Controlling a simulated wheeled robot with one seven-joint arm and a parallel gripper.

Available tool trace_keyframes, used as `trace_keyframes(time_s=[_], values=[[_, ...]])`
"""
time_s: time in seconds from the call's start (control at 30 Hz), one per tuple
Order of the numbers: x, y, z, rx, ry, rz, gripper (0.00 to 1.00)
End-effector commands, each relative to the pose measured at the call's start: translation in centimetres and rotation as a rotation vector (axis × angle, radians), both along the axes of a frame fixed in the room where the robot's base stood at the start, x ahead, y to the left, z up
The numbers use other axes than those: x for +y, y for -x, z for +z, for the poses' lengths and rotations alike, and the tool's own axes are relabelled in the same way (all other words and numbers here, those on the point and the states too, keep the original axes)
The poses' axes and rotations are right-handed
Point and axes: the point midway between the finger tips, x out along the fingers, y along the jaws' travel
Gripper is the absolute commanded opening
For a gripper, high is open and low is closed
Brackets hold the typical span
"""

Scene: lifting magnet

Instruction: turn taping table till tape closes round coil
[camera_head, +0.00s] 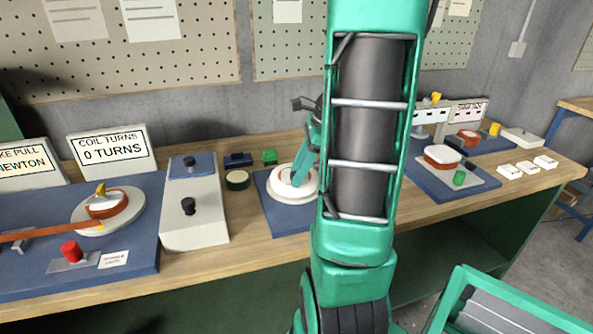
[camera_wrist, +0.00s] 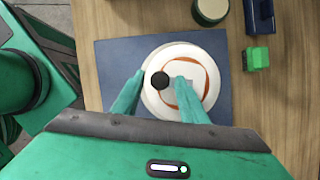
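The taping table is a white round turntable (camera_wrist: 158,106) on a dark blue base (camera_wrist: 112,60); the turntable also shows in the head view (camera_head: 290,196), partly behind my arm. An orange-brown ring (camera_wrist: 207,75) lies on it, with a pale middle. Part of the ring is hidden by my right finger, so I cannot tell whether it is fully closed. A round black knob (camera_wrist: 160,81) stands at the ring's left side. My gripper (camera_wrist: 160,77) is open over the turntable, with one finger on each side of the knob and visible gaps to it.
A grey box with black knobs (camera_head: 193,226) is at left. Beyond it is another turntable with a copper coil (camera_head: 107,207). A sign (camera_head: 111,148) reads "0 TURNS".

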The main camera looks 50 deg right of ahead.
Motion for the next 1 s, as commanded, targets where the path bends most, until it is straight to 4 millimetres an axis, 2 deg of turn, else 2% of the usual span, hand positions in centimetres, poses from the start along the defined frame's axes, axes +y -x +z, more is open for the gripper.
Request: trace_keyframes(time_s=[0.13, 0.23, 0.5, 0.7, 1.0], values=[[-0.1, 0.1, 0.4, 0.001, -0.001, 0.000, 0.39], [-0.4, 0.4, 1.5, -0.001, 0.001, -0.002, 0.39], [-1.8, 1.9, 6.1, -0.002, 0.003, -0.002, 0.39], [-2.6, 2.7, 8.8, -0.001, 0.001, -0.001, 0.39], [-2.8, 3.1, 9.9, 0.001, 0.001, 0.000, 0.39]])
